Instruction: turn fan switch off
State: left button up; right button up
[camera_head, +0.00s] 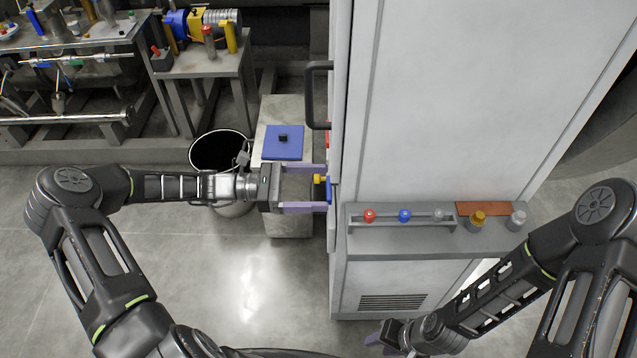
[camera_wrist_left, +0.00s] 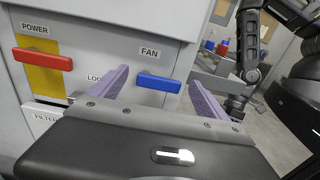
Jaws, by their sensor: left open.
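The fan switch, a blue horizontal handle under a "FAN" label, is on the cabinet's front panel in the left wrist view (camera_wrist_left: 158,83). A bit of blue shows at the panel in the head view (camera_head: 329,191). My left gripper (camera_head: 322,188) is open in front of the panel, its two purple fingers pointing at it. In the left wrist view the handle appears between the fingers; contact cannot be told. My right gripper (camera_head: 380,338) is low near the bottom edge of the head view, partly hidden, away from the panel.
A red power handle (camera_wrist_left: 43,59) on a yellow plate is left of the fan switch. The "LOCK" label is partly covered by a finger. The cabinet (camera_head: 440,110) has a side shelf with coloured knobs (camera_head: 405,215). A bucket (camera_head: 220,150) and a low block (camera_head: 290,228) stand near my left gripper.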

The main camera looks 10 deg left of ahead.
pick_arm(q)
jog(key=shift+w+d, duration=0.1)
jog(key=shift+d, duration=0.3)
jog(key=shift+c, duration=0.5)
jog(key=c, duration=1.3)
jog(key=shift+o, duration=0.2)
